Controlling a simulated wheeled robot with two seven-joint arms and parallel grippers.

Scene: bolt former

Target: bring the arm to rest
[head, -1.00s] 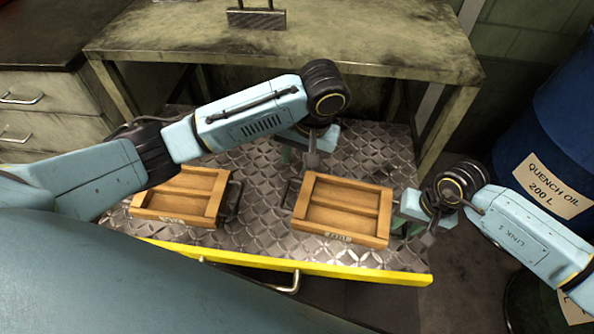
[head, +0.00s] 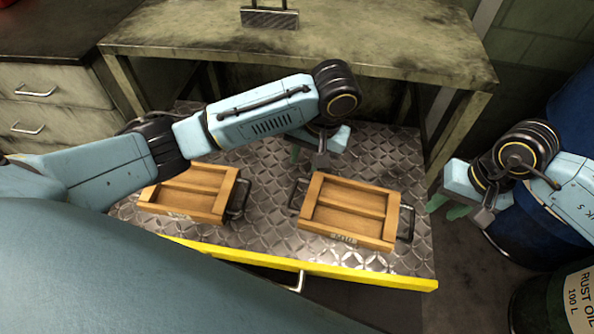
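My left arm reaches in from the left over the metal tread-plate surface. My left gripper (head: 308,157) hangs above the plate, behind the right wooden tray; its fingers are partly hidden by my own wrist. My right gripper (head: 465,212) is at the right, beyond the plate's right edge and apart from the trays. Its fingers are small and partly hidden, so I cannot tell their opening. Nothing shows held in it.
Two wooden trays, left (head: 222,207) and right (head: 347,246), with dark handles lie on the tread plate (head: 265,232), which has a yellow front edge (head: 330,270). A worn bench (head: 390,55) stands behind. Blue drum (head: 535,235) and dark drum (head: 535,300) stand at right.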

